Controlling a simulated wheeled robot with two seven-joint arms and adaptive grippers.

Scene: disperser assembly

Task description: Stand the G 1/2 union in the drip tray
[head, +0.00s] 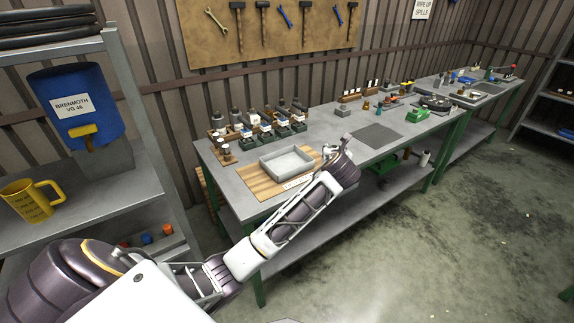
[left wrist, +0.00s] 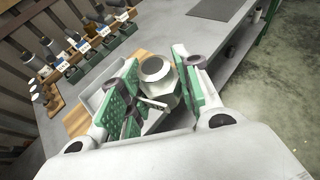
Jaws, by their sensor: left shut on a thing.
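The union (left wrist: 158,78), a silvery fitting with a round end and a hex body, is between the green-padded fingers of my left gripper (left wrist: 160,88) in the left wrist view. The gripper is shut on it. In the head view the left gripper (head: 346,148) is mostly hidden behind its own wrist, and I cannot make out the union there. The drip tray (head: 286,162) is a shallow, light grey, empty-looking rectangular tray just left of the gripper. Its edge also shows in the left wrist view (left wrist: 93,98), partly hidden by the fingers. My right gripper is not in view.
The tray sits on a wooden board (head: 258,184) on the grey workbench (head: 335,121). Several small bottles and labelled bins (head: 262,132) stand behind it. A dark mat (head: 379,136) lies to the right. A shelf with a blue container (head: 80,105) and yellow mug (head: 28,202) is at left.

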